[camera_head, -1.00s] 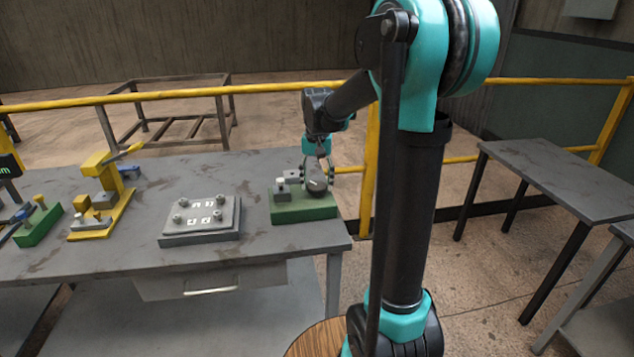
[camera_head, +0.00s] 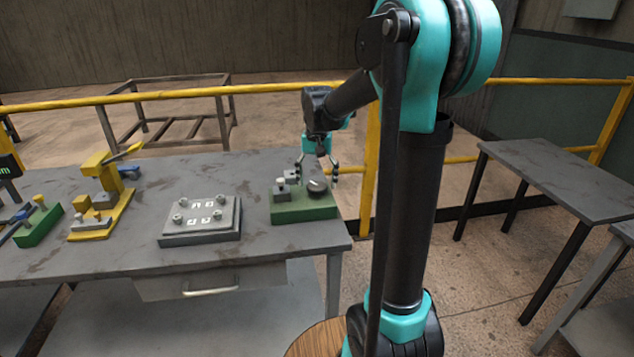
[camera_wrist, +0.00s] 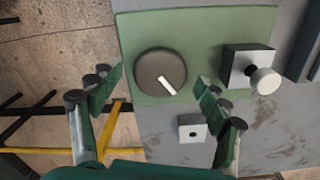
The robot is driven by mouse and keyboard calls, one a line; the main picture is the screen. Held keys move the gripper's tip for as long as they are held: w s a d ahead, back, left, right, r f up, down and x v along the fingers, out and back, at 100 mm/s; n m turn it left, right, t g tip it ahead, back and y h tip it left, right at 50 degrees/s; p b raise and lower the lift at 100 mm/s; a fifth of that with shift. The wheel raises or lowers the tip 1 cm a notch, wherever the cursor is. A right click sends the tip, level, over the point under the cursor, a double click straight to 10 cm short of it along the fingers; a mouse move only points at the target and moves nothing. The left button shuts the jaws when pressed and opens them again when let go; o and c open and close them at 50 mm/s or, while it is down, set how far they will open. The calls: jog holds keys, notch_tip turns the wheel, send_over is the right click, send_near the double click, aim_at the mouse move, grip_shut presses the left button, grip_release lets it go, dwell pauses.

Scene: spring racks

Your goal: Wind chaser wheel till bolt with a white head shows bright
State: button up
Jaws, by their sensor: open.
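The chaser wheel (camera_head: 318,188) is a dark round disc with a white pointer mark, on a green base (camera_head: 305,210) at the table's right end. In the wrist view the wheel (camera_wrist: 155,70) lies flat, its pointer slanting down-right. A bolt with a white head (camera_head: 280,182) stands beside the wheel at the left; in the wrist view its pale round head (camera_wrist: 265,80) sticks out of a grey block (camera_wrist: 238,62). My gripper (camera_head: 317,180) is open above the wheel, its fingers apart on either side and not touching it; they also show in the wrist view (camera_wrist: 160,108).
A grey plate fixture (camera_head: 200,220), a yellow clamp fixture (camera_head: 97,190) and a green fixture (camera_head: 40,222) stand to the left on the table. A yellow rail (camera_head: 250,90) runs behind.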

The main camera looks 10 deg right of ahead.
aim_at(317, 185)
notch_tip(317, 185, up, 12)
jog(key=shift+f, duration=0.2)
dwell(0.4)
